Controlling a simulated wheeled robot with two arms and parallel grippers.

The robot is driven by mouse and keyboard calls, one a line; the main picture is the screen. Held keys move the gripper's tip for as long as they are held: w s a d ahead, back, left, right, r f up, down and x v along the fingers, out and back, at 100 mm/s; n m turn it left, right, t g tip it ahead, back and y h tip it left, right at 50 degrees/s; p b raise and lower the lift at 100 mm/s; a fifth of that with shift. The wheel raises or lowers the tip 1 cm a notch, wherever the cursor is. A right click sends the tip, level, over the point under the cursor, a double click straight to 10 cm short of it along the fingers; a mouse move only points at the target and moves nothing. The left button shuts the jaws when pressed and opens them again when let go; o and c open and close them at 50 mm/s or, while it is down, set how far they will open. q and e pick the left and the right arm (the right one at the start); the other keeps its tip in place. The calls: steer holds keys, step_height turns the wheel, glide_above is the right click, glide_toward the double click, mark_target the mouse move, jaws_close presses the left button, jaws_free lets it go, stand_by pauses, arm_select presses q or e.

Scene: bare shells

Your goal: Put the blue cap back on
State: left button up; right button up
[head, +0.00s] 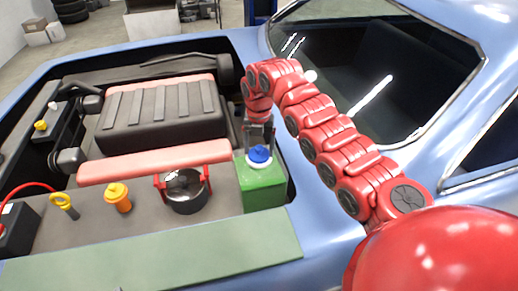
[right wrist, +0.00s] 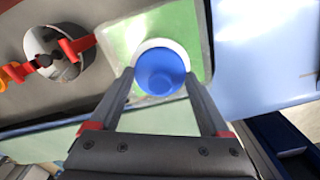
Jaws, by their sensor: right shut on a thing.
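The blue cap (head: 259,154) is at the top of the green container (head: 263,190), over a white ring or neck. In the right wrist view the cap (right wrist: 160,68) lies between the two fingers, with the white ring showing around it and the green top (right wrist: 122,38) beyond. My right gripper (head: 259,140) points down from above and is shut on the cap. I cannot tell whether the cap is fully seated on the neck or just above it. My left gripper is not in view.
A metal pot with red clamps (head: 184,190) stands just left of the container. Further left are an orange cap (head: 118,196) and a yellow dipstick ring (head: 63,202). A black engine cover (head: 160,115) lies behind. The blue car body (head: 330,235) borders the bay at right.

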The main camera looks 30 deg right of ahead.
steer(key=shift+b, duration=0.55)
stand_by(0.7)
steer(key=shift+f+b, duration=0.2)
steer(key=shift+b, duration=0.9)
stand_by(0.9)
stand_by(0.3)
steer(key=o, duration=1.3)
steer(key=shift+r, duration=0.1)
steer(key=shift+r+p, duration=0.35)
steer(key=shift+r, duration=0.85)
steer(key=shift+r+p, duration=1.55)
steer(key=shift+r, duration=0.8)
